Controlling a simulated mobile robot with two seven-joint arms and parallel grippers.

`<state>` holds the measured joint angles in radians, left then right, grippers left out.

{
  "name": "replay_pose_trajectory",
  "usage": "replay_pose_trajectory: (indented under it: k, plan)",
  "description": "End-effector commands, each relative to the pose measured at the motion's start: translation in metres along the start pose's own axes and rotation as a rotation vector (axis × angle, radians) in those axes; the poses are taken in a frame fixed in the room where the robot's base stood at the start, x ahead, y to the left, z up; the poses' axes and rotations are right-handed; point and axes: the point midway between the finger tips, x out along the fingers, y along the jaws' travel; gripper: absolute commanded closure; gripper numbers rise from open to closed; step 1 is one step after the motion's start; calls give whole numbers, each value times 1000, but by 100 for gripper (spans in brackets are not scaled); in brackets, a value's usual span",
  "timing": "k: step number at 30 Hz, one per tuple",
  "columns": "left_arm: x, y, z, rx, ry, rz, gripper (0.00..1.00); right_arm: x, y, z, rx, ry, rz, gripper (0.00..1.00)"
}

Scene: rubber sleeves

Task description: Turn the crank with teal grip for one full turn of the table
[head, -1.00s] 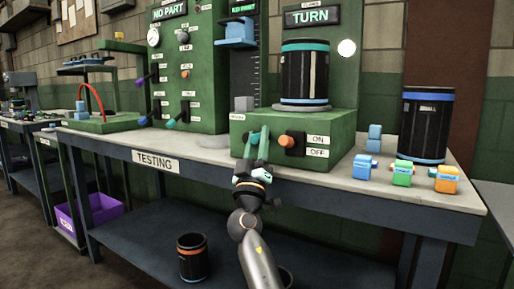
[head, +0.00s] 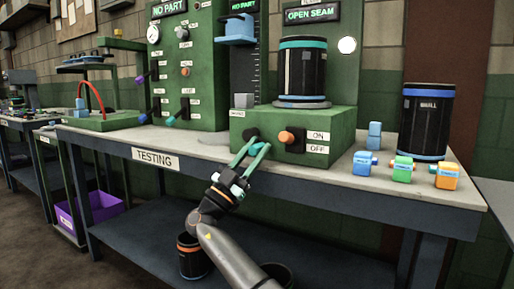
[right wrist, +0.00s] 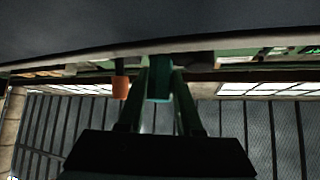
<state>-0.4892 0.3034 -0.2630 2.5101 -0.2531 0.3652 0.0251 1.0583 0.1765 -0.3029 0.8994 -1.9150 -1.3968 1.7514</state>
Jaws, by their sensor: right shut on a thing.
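The crank (head: 252,135) is on the front of the green box, left of the ON/OFF switch. Its dark hub shows, but the teal grip is hard to tell from my green fingers in the head view. In the right wrist view the teal grip (right wrist: 159,86) sits between the fingers. My right gripper (head: 250,149) is shut on it, reaching up from below. The round table (head: 302,104) on top of the box carries a black cylinder (head: 302,72) with teal bands, standing upright. The sign (head: 311,14) above reads OPEN SEAM. My left gripper is not in view.
The orange-handled switch (head: 292,138) is close right of the crank. Several small coloured blocks (head: 403,170) and a blue-banded black cylinder (head: 424,125) stand at the right of the bench.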

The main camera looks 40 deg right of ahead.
Motion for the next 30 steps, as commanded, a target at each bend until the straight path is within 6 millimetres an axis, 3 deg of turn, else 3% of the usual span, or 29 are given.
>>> replay_pose_trajectory:
  k: [25,26,28,30]
  plan:
    - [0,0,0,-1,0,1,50,-3,-1,4,80,-5,76,100]
    - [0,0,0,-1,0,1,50,-3,-1,4,80,-5,76,62]
    - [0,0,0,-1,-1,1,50,-3,-1,4,79,-5,76,54]
    - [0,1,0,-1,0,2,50,-3,-1,4,79,-4,76,53]
